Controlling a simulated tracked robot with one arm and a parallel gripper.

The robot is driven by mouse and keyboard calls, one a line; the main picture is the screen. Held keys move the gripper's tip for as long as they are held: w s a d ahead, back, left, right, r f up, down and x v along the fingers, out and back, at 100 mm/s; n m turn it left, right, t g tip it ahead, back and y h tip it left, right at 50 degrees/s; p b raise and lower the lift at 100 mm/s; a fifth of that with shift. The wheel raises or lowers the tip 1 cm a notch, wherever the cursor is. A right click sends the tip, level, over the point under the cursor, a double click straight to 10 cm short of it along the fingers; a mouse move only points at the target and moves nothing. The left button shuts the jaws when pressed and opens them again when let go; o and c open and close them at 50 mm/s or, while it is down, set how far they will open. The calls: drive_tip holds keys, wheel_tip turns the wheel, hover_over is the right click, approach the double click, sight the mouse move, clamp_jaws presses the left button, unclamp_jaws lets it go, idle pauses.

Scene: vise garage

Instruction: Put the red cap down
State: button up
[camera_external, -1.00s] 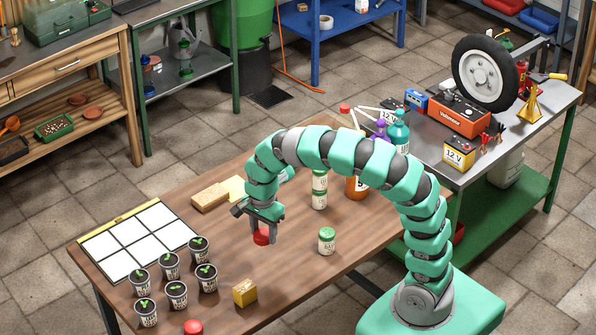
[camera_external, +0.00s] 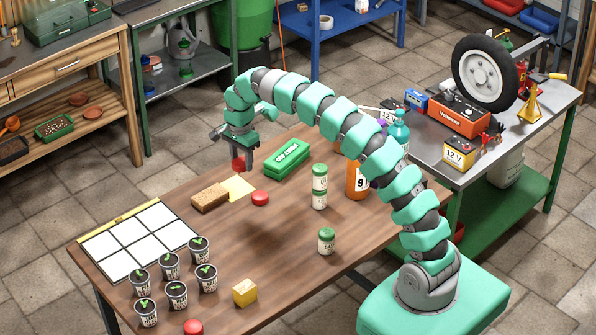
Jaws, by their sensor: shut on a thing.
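My gripper (camera_external: 238,162) is shut on a red cap (camera_external: 238,165). It holds the cap in the air near the table's back edge, above and behind the yellow sheet as seen from here. The jaws hide part of the cap. A second red cap (camera_external: 260,198) lies on the wooden table (camera_external: 270,265), just right of the yellow sheet. The pictures do not tell how high the held cap is.
A brown block (camera_external: 210,197), a yellow sheet (camera_external: 239,188) and a green box (camera_external: 287,158) lie towards the back. White-labelled jars (camera_external: 326,241) and an orange bottle (camera_external: 357,182) stand at right. Potted seedlings (camera_external: 171,265) and a white grid (camera_external: 140,243) are at left. The table's middle is clear.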

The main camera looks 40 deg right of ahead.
drive_tip(key=w+d+m+p, duration=0.1)
drive_tip(key=w+d, duration=0.2)
drive_tip(key=d, duration=0.2)
drive_tip(key=w+d+p, duration=0.1)
drive_tip(key=w+d, duration=0.2)
drive_tip(key=d, duration=0.3)
drive_tip(key=m+p, duration=0.2)
drive_tip(key=m, duration=0.1)
approach(288, 152)
drive_tip(key=shift+f, duration=3.3)
drive_tip(key=shift+f, duration=0.1)
drive_tip(key=o, duration=1)
drive_tip(key=shift+c, duration=0.2)
wheel_tip(288, 152, up, 12)
drive_tip(key=shift+r, duration=0.2)
